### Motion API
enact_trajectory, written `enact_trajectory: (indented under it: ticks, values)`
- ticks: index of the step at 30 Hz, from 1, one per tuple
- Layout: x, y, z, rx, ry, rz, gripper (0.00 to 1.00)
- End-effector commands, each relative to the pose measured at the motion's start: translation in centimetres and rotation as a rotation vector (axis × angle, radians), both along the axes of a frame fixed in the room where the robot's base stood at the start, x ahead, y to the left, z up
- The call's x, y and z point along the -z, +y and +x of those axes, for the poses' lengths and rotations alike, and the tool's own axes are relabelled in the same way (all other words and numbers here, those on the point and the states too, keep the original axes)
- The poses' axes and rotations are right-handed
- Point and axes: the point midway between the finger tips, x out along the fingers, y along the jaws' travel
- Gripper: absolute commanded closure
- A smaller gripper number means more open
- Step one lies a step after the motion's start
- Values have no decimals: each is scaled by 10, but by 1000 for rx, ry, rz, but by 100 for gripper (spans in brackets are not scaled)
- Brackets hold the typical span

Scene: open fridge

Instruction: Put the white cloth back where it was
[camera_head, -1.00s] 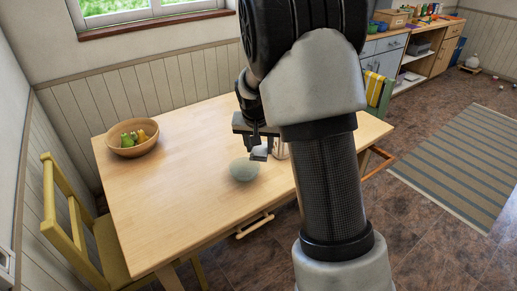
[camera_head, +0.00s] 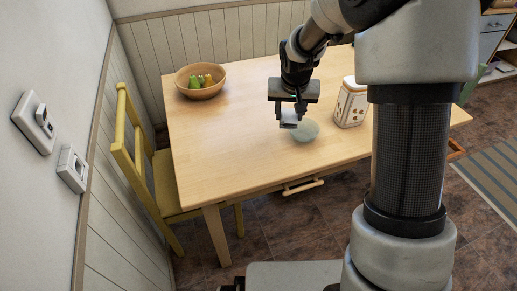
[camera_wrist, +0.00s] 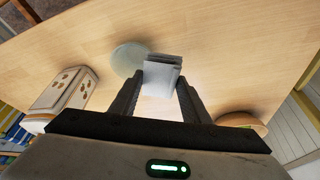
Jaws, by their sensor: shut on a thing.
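The white cloth (camera_wrist: 162,76) is a small folded grey-white block. It is pinched between the fingertips of my gripper (camera_wrist: 160,88), which is shut on it. In the head view the cloth (camera_head: 289,118) hangs below my gripper (camera_head: 289,108), over the wooden table (camera_head: 240,140). A round grey-green plate or mat (camera_head: 306,131) lies on the table just beside the cloth. It also shows in the wrist view (camera_wrist: 127,58), left of the cloth. I cannot tell whether the cloth touches the table.
A white patterned canister (camera_head: 351,104) stands right of the round item. A wooden bowl with green and yellow things (camera_head: 201,81) sits at the table's back left. A yellow chair (camera_head: 140,150) is at the left side. The table's left half is mostly clear.

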Motion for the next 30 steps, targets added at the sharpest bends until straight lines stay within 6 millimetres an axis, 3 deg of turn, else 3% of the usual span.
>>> enact_trajectory:
  ticks: [3,6,10,14,21,26,30]
  values:
    - [6,51,-10,-172,-3,2,76]
    - [8,85,-19,-287,-6,3,76]
    - [9,112,-28,-385,-13,1,76]
    - [24,122,-32,-421,-14,1,76]
    - [65,122,-32,-422,-14,0,76]
    - [76,122,-32,-422,-16,-1,76]
    - [95,122,-32,-421,-14,1,76]
